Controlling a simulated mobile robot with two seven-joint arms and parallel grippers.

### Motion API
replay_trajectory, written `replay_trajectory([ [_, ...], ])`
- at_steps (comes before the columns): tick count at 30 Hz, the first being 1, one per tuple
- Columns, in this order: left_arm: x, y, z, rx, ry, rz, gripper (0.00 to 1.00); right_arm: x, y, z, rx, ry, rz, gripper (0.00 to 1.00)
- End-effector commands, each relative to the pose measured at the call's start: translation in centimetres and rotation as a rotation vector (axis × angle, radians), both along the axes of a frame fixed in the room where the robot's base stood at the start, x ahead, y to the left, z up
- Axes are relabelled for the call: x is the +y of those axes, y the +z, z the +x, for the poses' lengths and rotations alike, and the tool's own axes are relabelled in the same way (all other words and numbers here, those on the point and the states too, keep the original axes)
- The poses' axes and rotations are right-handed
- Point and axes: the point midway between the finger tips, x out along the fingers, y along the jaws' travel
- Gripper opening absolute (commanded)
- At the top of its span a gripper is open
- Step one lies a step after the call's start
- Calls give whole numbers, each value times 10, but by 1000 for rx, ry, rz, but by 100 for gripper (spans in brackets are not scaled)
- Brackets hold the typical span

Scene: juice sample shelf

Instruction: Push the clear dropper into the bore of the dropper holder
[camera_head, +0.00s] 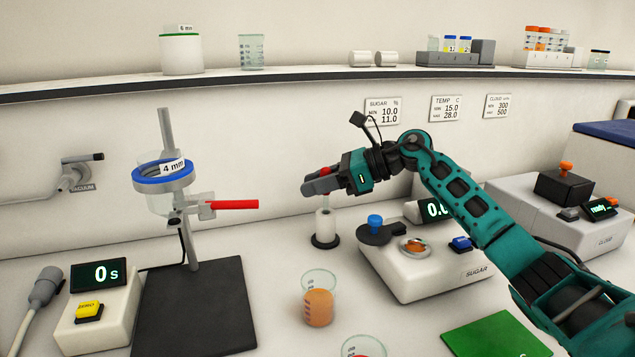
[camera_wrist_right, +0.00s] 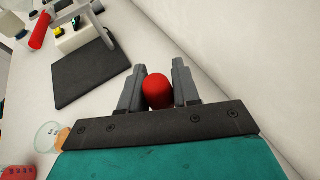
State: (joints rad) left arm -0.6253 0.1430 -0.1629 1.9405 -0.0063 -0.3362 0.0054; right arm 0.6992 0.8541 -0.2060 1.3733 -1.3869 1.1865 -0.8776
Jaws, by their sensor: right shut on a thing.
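My right gripper (camera_head: 316,184) is shut on the red bulb of the clear dropper (camera_head: 325,202), above the dropper holder. In the right wrist view the red bulb of the dropper (camera_wrist_right: 158,91) sits between the two grey fingers of my right gripper (camera_wrist_right: 158,82). The dropper holder (camera_head: 325,228) is a white upright cylinder on a round black base. The clear stem shows faintly between the fingers and the holder top, roughly upright. How deep its tip sits in the bore cannot be told. My left gripper is not in view.
A beaker of orange juice (camera_head: 319,307) stands in front of the holder. The sugar meter (camera_head: 425,280) is close on the right. A stand with a blue-ringed funnel (camera_head: 162,178) and a red-handled valve (camera_head: 235,204) is on the left.

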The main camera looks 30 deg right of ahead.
Motion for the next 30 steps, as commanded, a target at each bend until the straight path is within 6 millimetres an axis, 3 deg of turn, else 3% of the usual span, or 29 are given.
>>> replay_trajectory([
  [20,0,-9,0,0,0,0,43,0,-11,0,0,0,0,19],
  [21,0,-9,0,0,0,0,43,0,-11,0,0,0,0,35],
  [30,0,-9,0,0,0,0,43,0,-11,0,0,0,0,61],
])
